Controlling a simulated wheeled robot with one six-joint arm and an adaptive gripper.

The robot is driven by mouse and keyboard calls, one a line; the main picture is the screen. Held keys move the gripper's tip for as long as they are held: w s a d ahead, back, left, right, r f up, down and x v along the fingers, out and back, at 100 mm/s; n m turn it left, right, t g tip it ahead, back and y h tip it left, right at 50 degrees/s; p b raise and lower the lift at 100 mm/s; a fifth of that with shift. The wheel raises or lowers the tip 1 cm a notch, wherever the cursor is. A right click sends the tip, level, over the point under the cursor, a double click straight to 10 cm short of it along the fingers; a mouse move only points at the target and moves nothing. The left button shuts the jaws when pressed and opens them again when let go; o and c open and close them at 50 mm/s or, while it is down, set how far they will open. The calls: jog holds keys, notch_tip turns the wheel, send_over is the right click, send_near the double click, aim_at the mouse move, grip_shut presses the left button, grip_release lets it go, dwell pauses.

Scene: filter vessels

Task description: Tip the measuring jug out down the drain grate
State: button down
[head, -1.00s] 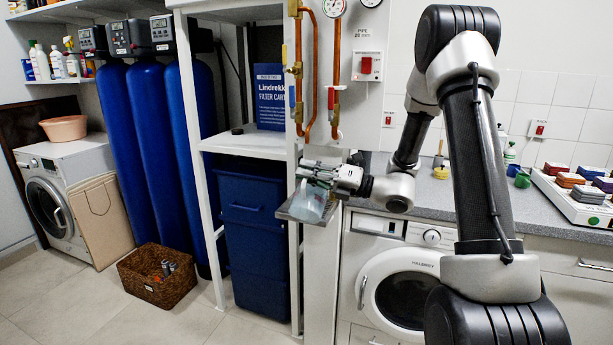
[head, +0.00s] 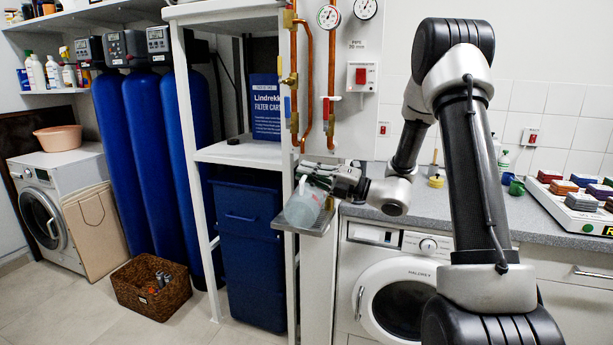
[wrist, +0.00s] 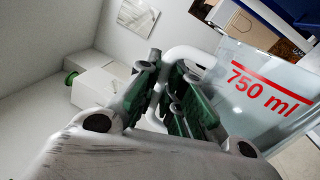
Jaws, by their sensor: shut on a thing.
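The measuring jug (head: 302,208) is a clear, bluish vessel held at the front of the narrow stand. My gripper (head: 326,184) is shut on its handle, with the jug hanging to the left. In the wrist view, the fingers (wrist: 183,92) close around the pale handle, and the jug wall (wrist: 270,85) shows a red "750 ml" mark. Whether liquid is in or leaving the jug cannot be seen.
Copper pipes with valves (head: 310,90) rise just above the jug. A white shelf frame (head: 205,190) and blue bin (head: 250,240) stand to the left. A washing machine (head: 395,290) sits under the worktop to the right. A wicker basket (head: 150,290) is on the floor.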

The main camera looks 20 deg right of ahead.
jog(key=shift+w+d+r+m+t, duration=0.15)
jog(key=shift+w+d+m, duration=0.2)
jog(key=shift+m, duration=0.25)
jog(key=shift+w+d+r+m+t, duration=0.2)
jog(key=shift+w+m, duration=0.2)
jog(key=shift+m, duration=0.2)
jog(key=shift+w+d+r+m+t+h, duration=0.3)
jog(key=shift+w+d+r+m, duration=0.15)
jog(key=shift+w+m, duration=0.3)
jog(key=shift+w+d+r+m+t+h, duration=0.15)
jog(key=shift+w+d+r+m+h, duration=0.25)
jog(key=shift+m, duration=0.55)
jog(key=shift+w, duration=0.15)
